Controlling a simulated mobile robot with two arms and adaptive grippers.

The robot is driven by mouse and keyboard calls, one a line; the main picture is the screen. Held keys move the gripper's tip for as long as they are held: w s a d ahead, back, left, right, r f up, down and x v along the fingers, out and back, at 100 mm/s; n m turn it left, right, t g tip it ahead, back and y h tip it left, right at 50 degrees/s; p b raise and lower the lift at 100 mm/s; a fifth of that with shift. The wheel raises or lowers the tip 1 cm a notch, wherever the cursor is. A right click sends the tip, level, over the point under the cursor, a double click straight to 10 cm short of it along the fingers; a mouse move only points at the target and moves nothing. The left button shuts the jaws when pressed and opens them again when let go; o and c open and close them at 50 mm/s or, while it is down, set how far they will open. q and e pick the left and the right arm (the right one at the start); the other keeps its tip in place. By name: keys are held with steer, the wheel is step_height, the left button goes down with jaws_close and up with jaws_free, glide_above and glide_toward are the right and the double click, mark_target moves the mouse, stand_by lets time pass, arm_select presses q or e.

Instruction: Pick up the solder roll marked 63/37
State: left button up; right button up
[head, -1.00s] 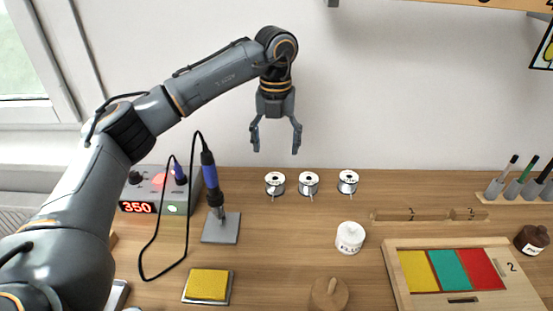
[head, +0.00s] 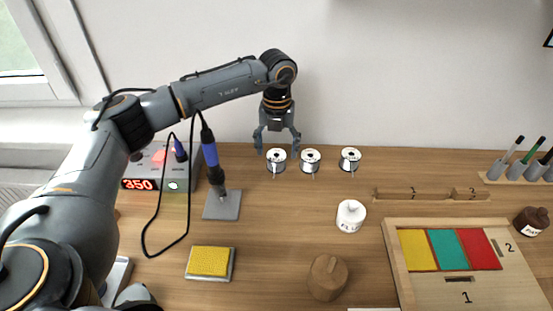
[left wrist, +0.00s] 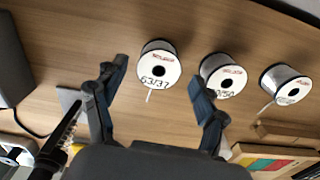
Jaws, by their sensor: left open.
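The solder roll marked 63/37 (left wrist: 158,66) is a white-faced spool with a dark centre hole, and its marking reads clearly in the left wrist view. It is the leftmost of three rolls in the head view (head: 276,161), near the back of the bench. My left gripper (head: 277,149) is open and empty, pointing down above and behind this roll. In the left wrist view its fingers (left wrist: 160,76) show on either side of the roll, apart from it. The middle roll (head: 310,161) has a marking partly hidden by a finger. The right roll (head: 350,160) has a marking too small to read.
A soldering iron on a stand (head: 222,205) and a station reading 350 (head: 150,168) are to the left. A yellow sponge (head: 209,262), a flux jar (head: 350,216), a round wooden object (head: 327,278) and a wooden tray (head: 392,262) are nearer. The wall is close behind the rolls.

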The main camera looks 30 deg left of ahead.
mark_target(276, 156)
arm_select(q)
step_height(276, 156, down, 2)
steer(key=shift+a+f, duration=0.1)
steer(key=shift+f, duration=0.55)
arm_select(e)
steer(key=shift+a+r, duration=0.3)
steer(key=shift+a, duration=0.15)
arm_select(q)
steer(key=shift+c, duration=0.4)
jaws_close()
steer(key=shift+r, duration=0.1)
arm_select(e)
steer(key=shift+d, duration=0.25)
arm_select(q)
steer(key=shift+r, duration=0.1)
arm_select(e)
steer(key=shift+d, duration=0.1)
